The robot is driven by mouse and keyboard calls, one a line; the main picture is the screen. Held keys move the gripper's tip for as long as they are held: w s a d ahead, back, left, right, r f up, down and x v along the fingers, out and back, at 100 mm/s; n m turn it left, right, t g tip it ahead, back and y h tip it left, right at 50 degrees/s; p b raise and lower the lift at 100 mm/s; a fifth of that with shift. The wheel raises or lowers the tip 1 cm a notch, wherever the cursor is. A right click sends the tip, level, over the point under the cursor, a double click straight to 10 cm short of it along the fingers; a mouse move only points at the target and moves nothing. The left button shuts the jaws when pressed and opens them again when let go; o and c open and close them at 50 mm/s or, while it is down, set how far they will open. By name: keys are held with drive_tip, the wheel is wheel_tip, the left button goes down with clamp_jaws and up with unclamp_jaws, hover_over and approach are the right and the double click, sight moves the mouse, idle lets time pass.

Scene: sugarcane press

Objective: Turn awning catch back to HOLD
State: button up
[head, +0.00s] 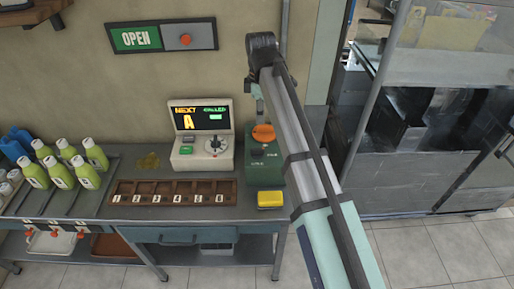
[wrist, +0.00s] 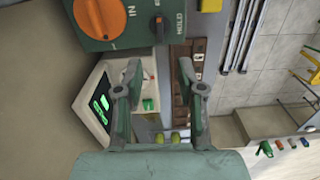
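The awning catch is an orange round knob (head: 263,133) on a green box (head: 262,166) at the right end of the counter. In the wrist view the orange knob (wrist: 100,17) is at the top left, partly cut off by the frame edge. The words IN and HOLD show on the green box (wrist: 146,34) around it. I cannot tell clearly which word the knob points to. My gripper (wrist: 160,72) is open and empty, its two fingers apart and clear of the knob. In the head view my wrist is above the green box, and the fingers are hard to make out.
A console with a lit screen (head: 201,117) stands left of the green box. A numbered wooden tray (head: 172,192) and a yellow block (head: 270,199) lie at the counter's front. Several green bottles (head: 60,172) stand at the left. An OPEN sign (head: 161,37) hangs on the wall.

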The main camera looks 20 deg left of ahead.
sight(257, 149)
drive_tip(key=f+p, duration=0.1)
drive_tip(key=f, duration=0.4)
drive_tip(key=f+p, duration=0.1)
drive_tip(key=f, duration=0.4)
drive_tip(key=f+p, duration=0.2)
drive_tip(key=f, duration=0.3)
drive_tip(key=shift+s+a+f, duration=0.2)
drive_tip(key=shift+a+f, duration=0.1)
drive_tip(key=shift+a, duration=0.05)
drive_tip(key=shift+n, duration=0.3)
clamp_jaws()
